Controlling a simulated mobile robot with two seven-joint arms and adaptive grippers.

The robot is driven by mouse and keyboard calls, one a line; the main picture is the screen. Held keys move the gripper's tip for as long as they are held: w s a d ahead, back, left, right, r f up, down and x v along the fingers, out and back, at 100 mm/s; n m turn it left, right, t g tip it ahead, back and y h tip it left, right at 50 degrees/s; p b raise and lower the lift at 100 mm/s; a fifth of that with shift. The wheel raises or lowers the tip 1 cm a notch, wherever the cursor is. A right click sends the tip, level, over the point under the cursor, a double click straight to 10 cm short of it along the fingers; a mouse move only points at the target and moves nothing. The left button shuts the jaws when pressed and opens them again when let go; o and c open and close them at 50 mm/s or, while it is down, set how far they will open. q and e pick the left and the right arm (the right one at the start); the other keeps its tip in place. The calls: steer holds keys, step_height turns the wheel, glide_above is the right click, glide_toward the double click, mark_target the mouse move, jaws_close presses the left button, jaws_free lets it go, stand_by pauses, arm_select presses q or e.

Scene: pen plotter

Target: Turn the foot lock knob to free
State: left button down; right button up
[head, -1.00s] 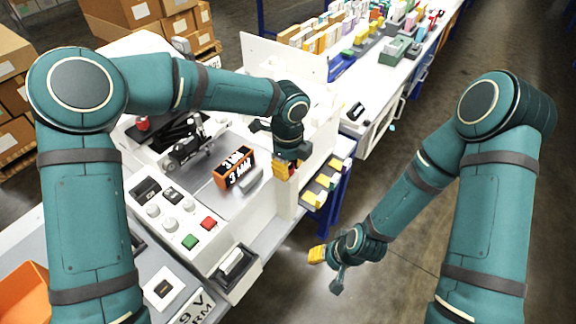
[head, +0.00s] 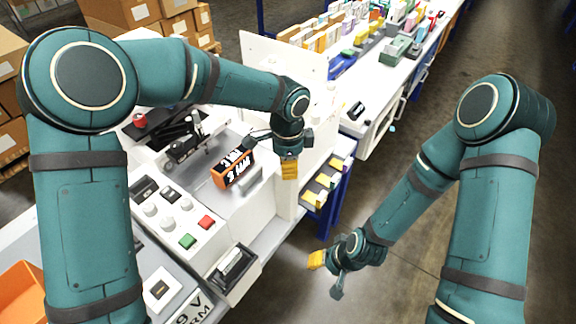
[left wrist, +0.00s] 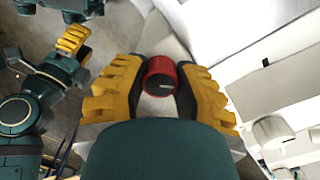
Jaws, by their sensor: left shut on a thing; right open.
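The knob (left wrist: 161,76) is a short red cylinder with a dark face and a pale mark, seen in the left wrist view. My left gripper (left wrist: 160,88) has its ridged yellow fingers on either side of the knob, closed on it. In the head view my left gripper (head: 290,168) is at the right end of the white machine (head: 285,198), and the knob is hidden there. I cannot tell the knob's setting. My right gripper (head: 325,268) is open and empty over the floor, low and to the right of the machine. It also shows in the left wrist view (left wrist: 73,38).
An orange-framed display (head: 232,169) stands on the machine, left of my left gripper. A panel with grey knobs, a red button (head: 206,222) and a green button (head: 187,241) is nearer. Yellow-fronted bins (head: 318,190) sit just right. The floor around my right gripper is clear.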

arm_select(q)
steer(key=n, duration=0.4)
steer(key=shift+n+b, duration=0.4)
steer(key=n, duration=0.4)
steer(key=shift+f+n+b, duration=0.1)
steer(key=shift+n+b, duration=0.2)
steer(key=shift+s, duration=0.1)
steer(key=c, duration=0.6)
jaws_free()
steer(key=shift+a, duration=0.1)
steer(key=shift+c, duration=0.2)
step_height(320, 180, up, 12)
